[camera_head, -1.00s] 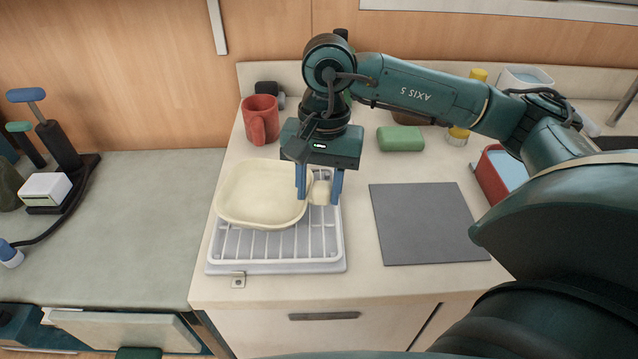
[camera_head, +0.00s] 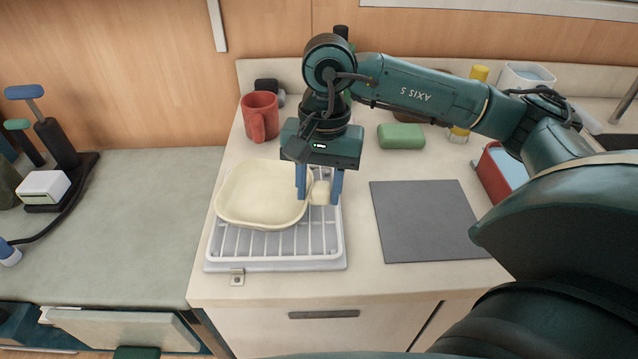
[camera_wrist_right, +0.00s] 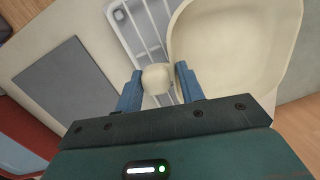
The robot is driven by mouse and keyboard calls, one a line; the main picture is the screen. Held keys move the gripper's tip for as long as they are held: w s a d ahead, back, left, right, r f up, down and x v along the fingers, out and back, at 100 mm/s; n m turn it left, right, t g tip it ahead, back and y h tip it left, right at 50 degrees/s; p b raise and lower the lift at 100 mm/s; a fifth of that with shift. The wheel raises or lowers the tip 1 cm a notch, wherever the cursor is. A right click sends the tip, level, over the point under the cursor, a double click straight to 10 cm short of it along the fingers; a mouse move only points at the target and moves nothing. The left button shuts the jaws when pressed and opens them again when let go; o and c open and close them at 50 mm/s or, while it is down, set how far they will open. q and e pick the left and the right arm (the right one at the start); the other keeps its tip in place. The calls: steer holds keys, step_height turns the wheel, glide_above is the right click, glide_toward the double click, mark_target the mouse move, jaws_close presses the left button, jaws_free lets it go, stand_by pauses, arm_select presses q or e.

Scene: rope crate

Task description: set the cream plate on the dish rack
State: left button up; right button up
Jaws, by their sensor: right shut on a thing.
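The cream plate (camera_head: 262,192) is a shallow rounded square dish with a small tab handle (camera_head: 320,193) on its right side. It lies over the back left part of the white dish rack (camera_head: 290,245); I cannot tell whether its underside touches the wires. My right gripper (camera_head: 319,198) points down with its blue fingers on either side of the tab, shut on it. In the right wrist view the tab (camera_wrist_right: 156,79) sits between the fingers, with the plate (camera_wrist_right: 235,50) to the right and the rack (camera_wrist_right: 145,25) behind. My left gripper is not in view.
A red mug (camera_head: 260,117) stands behind the plate. A grey mat (camera_head: 425,222) lies right of the rack, with a green block (camera_head: 401,136) behind it. A red container (camera_head: 497,172) is at the right. The grey-green surface (camera_head: 150,205) at left is largely clear.

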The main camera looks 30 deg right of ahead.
steer(key=o, duration=1.4)
steer(key=shift+c, duration=0.2)
step_height(320, 180, up, 13)
steer(key=d, duration=0.1)
steer(key=shift+w+d+p, duration=0.2)
steer(key=shift+w+p, duration=0.2)
steer(key=shift+w, duration=0.05)
